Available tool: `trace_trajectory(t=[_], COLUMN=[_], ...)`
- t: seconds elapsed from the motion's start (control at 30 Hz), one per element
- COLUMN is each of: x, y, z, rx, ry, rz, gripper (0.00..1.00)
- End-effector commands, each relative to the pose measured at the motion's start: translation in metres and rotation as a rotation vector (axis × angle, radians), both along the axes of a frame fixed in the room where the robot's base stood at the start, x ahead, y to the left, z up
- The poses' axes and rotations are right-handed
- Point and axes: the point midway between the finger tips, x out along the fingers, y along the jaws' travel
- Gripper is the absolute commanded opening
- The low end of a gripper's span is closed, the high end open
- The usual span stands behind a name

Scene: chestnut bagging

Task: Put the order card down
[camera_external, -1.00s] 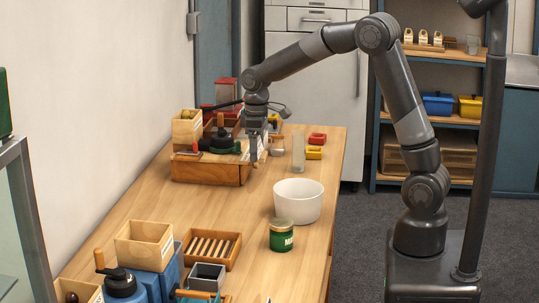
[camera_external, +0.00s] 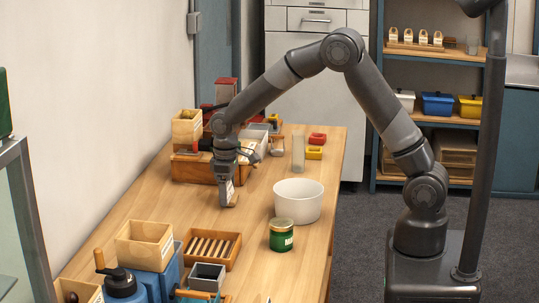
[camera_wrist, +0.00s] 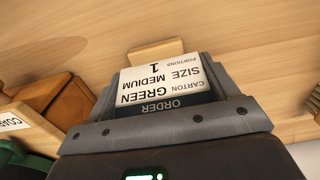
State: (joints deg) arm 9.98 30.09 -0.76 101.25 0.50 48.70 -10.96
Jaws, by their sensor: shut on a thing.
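My gripper (camera_external: 228,186) is shut on the order card. It points down over the bare table (camera_external: 180,225) at the left of the white bowl. The order card (camera_wrist: 160,80) shows between my fingers in the wrist view, upside down. It reads ORDER, CARTON GREEN, SIZE MEDIUM, PORTIONS 1. A small wooden piece (camera_wrist: 155,47) shows at the card's far edge, and its pale wood shows below my fingers in the external view. The card's lower end is at or just above the tabletop; I cannot tell whether it touches.
The white bowl (camera_external: 299,201) and a green jar (camera_external: 281,235) stand to the right. A slatted wooden tray (camera_external: 211,250) lies in front. A wooden box (camera_external: 207,172) with a dark machine sits behind my gripper. Bare tabletop lies left of the bowl.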

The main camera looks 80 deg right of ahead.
Motion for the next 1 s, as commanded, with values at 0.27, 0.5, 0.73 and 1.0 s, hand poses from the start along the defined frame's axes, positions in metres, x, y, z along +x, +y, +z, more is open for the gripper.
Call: trace_trajectory(t=[0.27, 0.5, 0.73, 1.0], x=[0.0, 0.0, 0.0, 0.001], y=[0.0, 0.0, 0.0, 0.0], z=[-0.002, -0.004, -0.004, 0.013], rx=[0.0, 0.0, 0.0, -0.001], ry=[-0.001, -0.001, -0.001, -0.004], rz=[0.0, 0.0, 0.0, 0.0], gripper=[0.58, 0.92, 1.0, 1.0])
